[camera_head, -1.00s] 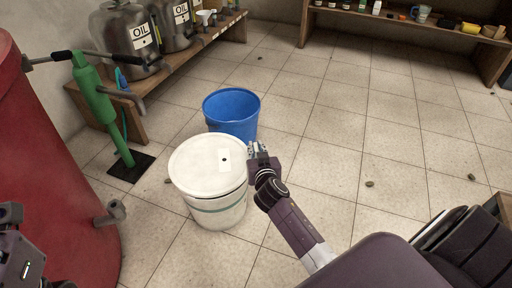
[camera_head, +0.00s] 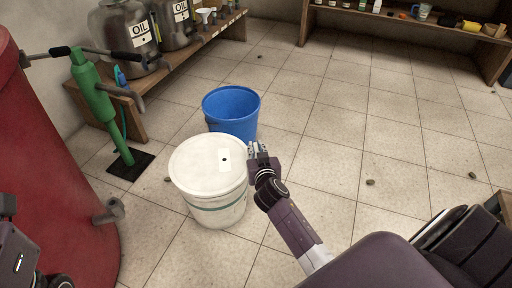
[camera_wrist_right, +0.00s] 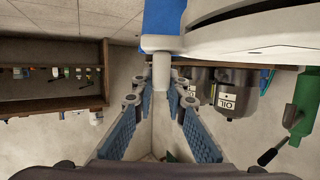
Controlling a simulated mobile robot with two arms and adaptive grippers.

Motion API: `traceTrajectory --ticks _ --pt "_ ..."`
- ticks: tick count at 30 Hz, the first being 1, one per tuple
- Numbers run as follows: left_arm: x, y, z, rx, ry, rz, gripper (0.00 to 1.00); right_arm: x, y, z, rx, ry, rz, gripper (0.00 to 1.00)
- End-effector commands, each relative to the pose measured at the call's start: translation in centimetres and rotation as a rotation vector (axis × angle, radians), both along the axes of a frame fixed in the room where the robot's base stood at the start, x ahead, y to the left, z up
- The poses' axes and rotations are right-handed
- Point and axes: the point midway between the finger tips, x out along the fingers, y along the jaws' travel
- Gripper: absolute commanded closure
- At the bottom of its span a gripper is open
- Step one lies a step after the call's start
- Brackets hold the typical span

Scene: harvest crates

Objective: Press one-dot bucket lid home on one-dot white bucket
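The white bucket (camera_head: 218,212) stands upright on the floor. The white lid (camera_head: 200,160) with a label bearing one dark dot lies over its mouth; I cannot tell whether its rim is fully seated. My right gripper (camera_head: 259,148) is at the lid's right edge, its fingers pointing away from me. In the right wrist view the blue-padded fingers (camera_wrist_right: 160,97) are apart, with a pale tab-like part (camera_wrist_right: 161,71) below the white rim (camera_wrist_right: 250,45) between or just beyond the tips. My left arm (camera_head: 18,250) shows at lower left; its fingers are not clear.
A blue open bucket (camera_head: 231,106) stands close behind the white one. A red drum (camera_head: 50,180) and a green pump (camera_head: 92,95) are at left. Oil tanks (camera_head: 127,35) stand on a low bench. The tiled floor to the right is mostly clear.

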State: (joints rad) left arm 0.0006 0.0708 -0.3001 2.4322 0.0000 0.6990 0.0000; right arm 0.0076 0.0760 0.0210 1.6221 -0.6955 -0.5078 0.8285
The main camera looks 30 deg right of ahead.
Motion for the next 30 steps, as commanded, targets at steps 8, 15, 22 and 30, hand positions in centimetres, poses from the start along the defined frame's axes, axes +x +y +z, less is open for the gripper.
traceTrajectory --ticks 8,15,22,30 --pt "-0.4 0.1 0.5 -0.003 -0.015 0.000 0.72 0.0 0.0 0.0 -0.001 0.000 0.000 0.67" --pt "0.0 0.2 0.1 -0.010 -0.001 0.001 0.72 -0.2 0.1 0.0 -0.001 0.003 0.001 0.67" --pt "-0.1 0.1 0.2 -0.006 -0.003 0.001 0.72 -2.8 1.1 0.8 0.002 0.001 0.001 0.67" --pt "-0.1 0.1 0.2 -0.005 -0.004 0.000 0.72 -7.8 3.2 2.5 0.003 0.001 0.000 0.67"
